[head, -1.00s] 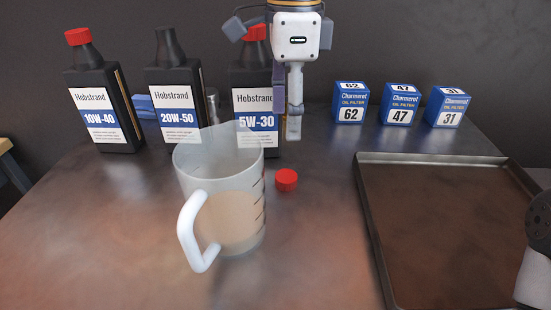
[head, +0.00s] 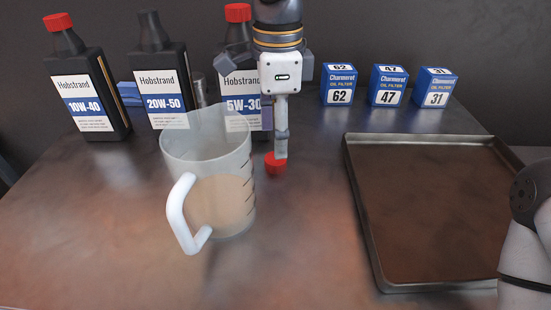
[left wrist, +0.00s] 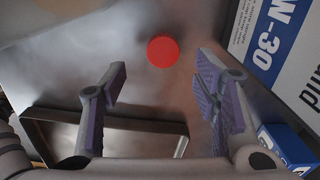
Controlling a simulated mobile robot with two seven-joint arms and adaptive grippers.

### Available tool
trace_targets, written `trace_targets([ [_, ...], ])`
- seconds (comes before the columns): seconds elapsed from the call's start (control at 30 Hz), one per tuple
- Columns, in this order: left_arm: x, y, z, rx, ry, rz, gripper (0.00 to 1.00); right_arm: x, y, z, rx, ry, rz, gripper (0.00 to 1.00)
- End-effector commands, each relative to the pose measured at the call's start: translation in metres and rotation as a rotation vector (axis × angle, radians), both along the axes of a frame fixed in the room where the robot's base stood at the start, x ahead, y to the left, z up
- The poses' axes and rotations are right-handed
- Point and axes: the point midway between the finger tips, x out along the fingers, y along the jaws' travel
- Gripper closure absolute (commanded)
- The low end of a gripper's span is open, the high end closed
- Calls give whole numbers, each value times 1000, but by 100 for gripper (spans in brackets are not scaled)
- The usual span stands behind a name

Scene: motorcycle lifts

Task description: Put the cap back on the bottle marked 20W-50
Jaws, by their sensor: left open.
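The 20W-50 bottle (head: 160,75) is black and stands upright without a cap, second from the left in the back row. A loose red cap (head: 275,166) lies on the table to the right of the measuring jug. It also shows in the left wrist view (left wrist: 163,50), ahead of the fingers and apart from them. My left gripper (head: 281,152) points down right above the cap in the head view, its tips hiding part of it. In the left wrist view its purple-padded fingers (left wrist: 158,92) are open and empty. My right gripper is not in view.
The clear measuring jug (head: 207,165) with tan liquid stands left of the cap. The capped 10W-40 (head: 86,95) and 5W-30 (head: 240,85) bottles flank the 20W-50 one. Several oil filter boxes (head: 388,86) stand behind. An empty tray (head: 440,290) fills the right.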

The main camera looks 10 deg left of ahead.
Motion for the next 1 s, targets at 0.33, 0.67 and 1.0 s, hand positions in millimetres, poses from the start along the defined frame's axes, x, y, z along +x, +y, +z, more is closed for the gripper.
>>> trace_targets([
  [0.33, 3, 3, -33, 1, 4, 0, 45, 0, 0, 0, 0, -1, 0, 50],
  [0.67, 3, 3, -51, 0, -1, 0, 45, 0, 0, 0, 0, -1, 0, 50],
  [1.0, 3, 3, -51, 0, -1, 0, 70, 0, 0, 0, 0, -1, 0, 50],
])
